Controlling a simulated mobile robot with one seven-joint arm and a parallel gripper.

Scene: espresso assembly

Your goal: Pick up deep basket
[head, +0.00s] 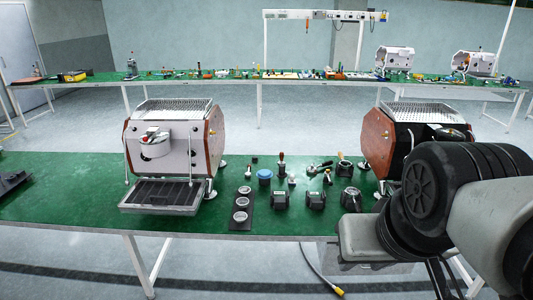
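A black strip-shaped holder (234,223) lies on the green bench, to the right of the left espresso machine. Round metal baskets sit in it in a row: a far basket (245,190), a middle basket (241,202) and a near basket (239,216). At this size I cannot tell which of them is the deep one. My arm fills the lower right of the head view. My gripper is not in view, so I cannot see whether it is open or holds anything.
The left espresso machine (172,148) and the right espresso machine (397,135) stand on the bench (70,185). Between them are a blue round item (265,176), black blocks (281,201) and (316,200), and several small tools. The bench's left part is mostly clear.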

